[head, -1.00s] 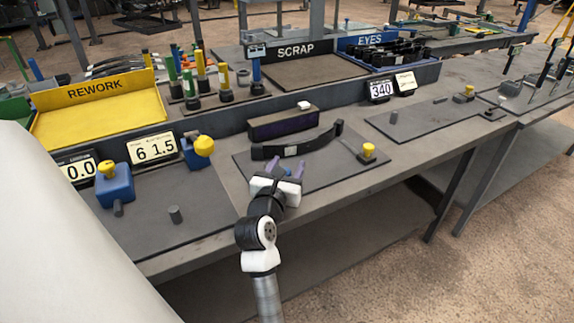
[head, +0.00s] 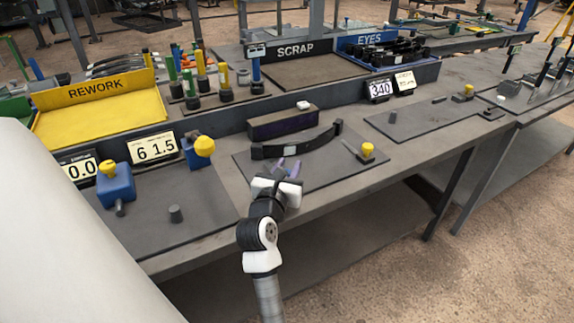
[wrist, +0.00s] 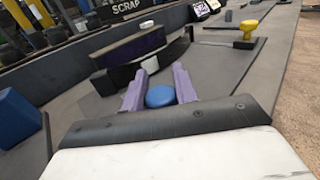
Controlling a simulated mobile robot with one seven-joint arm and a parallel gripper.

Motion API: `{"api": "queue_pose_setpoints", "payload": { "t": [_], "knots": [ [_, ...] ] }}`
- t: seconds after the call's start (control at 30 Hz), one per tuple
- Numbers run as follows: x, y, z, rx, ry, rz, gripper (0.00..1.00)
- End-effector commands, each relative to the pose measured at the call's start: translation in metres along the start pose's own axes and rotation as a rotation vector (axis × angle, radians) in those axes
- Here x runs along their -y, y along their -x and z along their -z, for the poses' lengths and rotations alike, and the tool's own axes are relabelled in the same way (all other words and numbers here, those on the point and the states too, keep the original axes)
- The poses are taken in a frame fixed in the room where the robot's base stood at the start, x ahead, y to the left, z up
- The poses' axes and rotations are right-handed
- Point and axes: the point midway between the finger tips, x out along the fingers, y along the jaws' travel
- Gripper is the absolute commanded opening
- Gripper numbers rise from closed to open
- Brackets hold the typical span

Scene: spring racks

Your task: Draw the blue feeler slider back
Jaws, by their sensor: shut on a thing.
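The blue feeler slider shows as a round blue knob (wrist: 160,96) between the purple fingers of my gripper (wrist: 158,88) in the wrist view. The fingers are shut on it, one on each side. In the head view my gripper (head: 290,166) is over the front edge of the middle dark plate (head: 325,172), and its fingers and body hide the knob. A curved black bar (head: 290,148) lies just beyond the fingertips, with a dark box (head: 283,124) behind it. What lies under the knob is hidden.
A yellow knob (head: 367,150) stands on the plate to the right. Blue blocks with yellow knobs (head: 117,182) and a short grey peg (head: 175,214) stand to the left. The yellow REWORK tray (head: 95,115) is at the back left. The bench front right of my gripper is clear.

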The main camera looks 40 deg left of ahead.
Motion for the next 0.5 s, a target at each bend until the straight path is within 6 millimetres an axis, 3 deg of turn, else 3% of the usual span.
{"api": "queue_pose_setpoints", "payload": {
  "t": [0.37, 0.4, 0.5],
  "knots": [
    [0.0050, 0.0046, 0.0017, -0.004, 0.002, 0.003, 0.00],
    [0.0051, 0.0047, 0.0019, -0.005, 0.002, 0.003, 0.30],
    [0.0049, 0.0045, 0.0020, -0.005, 0.003, 0.003, 0.43]
  ]
}}
